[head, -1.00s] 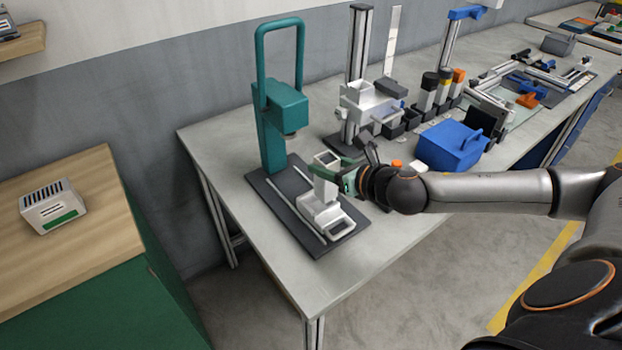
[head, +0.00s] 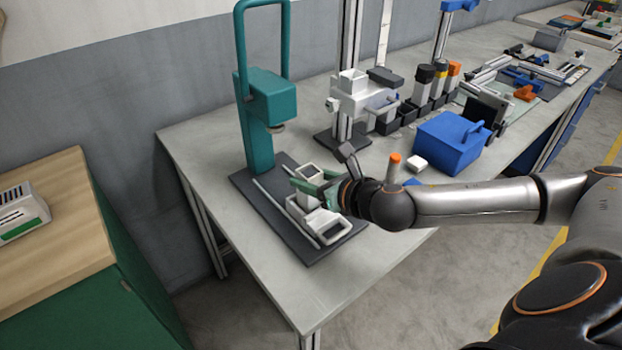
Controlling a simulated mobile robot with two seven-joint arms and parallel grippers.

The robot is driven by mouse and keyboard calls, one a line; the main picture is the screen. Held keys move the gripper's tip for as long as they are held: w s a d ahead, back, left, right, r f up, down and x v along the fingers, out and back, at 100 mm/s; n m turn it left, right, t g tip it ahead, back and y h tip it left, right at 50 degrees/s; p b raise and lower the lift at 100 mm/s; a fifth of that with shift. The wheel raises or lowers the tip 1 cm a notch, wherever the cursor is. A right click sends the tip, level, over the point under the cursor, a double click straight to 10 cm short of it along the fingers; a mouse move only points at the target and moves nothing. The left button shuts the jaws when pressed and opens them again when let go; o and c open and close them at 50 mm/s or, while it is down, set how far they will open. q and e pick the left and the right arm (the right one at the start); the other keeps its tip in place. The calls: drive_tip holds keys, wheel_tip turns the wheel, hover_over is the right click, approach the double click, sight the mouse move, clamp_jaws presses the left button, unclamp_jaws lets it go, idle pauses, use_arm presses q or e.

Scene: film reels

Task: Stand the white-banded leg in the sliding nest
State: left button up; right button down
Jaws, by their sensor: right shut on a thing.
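The leg is upright at the back part of the nest. Its lower end is hidden by the fingers and the nest, so I cannot tell whether it is fully seated. My left gripper is out of view.
To the right are a white fixture (head: 360,100) on a column, several banded posts (head: 424,85) in black cups, a blue box (head: 452,142) and an orange-topped peg (head: 394,165). The table's front left is clear.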

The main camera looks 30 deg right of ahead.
drive_tip(key=c, duration=0.8)
unclamp_jaws()
drive_tip(key=shift+f, duration=0.15)
drive_tip(key=o, duration=0.5)
drive_tip(key=shift+r, duration=0.2)
drive_tip(key=v, duration=0.5)
drive_tip(key=shift+s+d+b, duration=0.1)
drive_tip(key=shift+s+b, duration=0.2)
drive_tip(key=shift+s, duration=0.05)
drive_tip(key=shift+p+v, duration=3.15)
drive_tip(key=shift+p, duration=0.9)
